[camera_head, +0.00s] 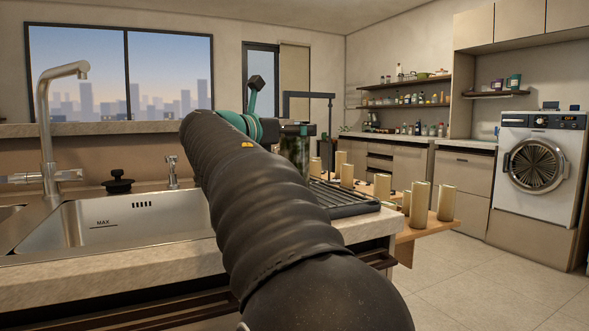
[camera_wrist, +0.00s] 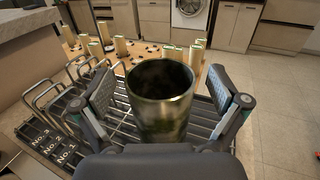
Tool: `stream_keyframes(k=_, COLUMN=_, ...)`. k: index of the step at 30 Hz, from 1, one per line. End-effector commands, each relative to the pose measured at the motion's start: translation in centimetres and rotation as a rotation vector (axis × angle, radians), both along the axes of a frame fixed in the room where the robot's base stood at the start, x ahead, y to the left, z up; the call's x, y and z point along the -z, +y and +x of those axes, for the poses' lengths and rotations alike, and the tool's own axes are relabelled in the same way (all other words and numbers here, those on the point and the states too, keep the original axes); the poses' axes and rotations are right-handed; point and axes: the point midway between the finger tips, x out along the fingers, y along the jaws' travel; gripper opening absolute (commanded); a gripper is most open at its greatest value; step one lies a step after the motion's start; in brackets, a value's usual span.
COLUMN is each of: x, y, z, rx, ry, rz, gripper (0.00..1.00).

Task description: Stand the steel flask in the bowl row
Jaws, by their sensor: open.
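A dark, shiny metal cylinder, which looks like the steel flask, stands open-mouthed in the middle of the wrist view (camera_wrist: 160,112). My gripper (camera_wrist: 163,98) is open, with one finger on each side of the flask and gaps visible. The flask's lower part is hidden by my gripper's body. A wire dish rack (camera_wrist: 60,125) lies under and around it, with upright wire loops and labels No. 1, No. 2 and No. 3 at left. Which row is the bowl row I cannot tell. In the head view my arm hides much of the rack (camera_head: 345,200).
Several cream cylinders (camera_head: 446,203) stand on a wooden surface (camera_head: 425,232) just beyond the rack. The sink (camera_head: 130,222) with a tall tap (camera_head: 47,125) is at left. A washing machine (camera_head: 540,165) stands at the far right.

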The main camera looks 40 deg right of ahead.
Motion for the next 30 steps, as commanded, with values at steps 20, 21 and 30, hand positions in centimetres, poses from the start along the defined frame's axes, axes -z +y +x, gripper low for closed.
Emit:
stream_keyframes(k=20, x=0.0, y=-0.53, z=0.06, rx=0.0, ry=0.0, rz=0.0, gripper=0.07)
stream_keyframes(k=21, x=0.0, y=-0.53, z=0.06, rx=0.0, ry=0.0, rz=0.0, gripper=0.0)
stream_keyframes(k=30, x=-0.32, y=-0.51, z=0.04, rx=0.0, ry=-0.002, rz=-0.001, gripper=0.0)
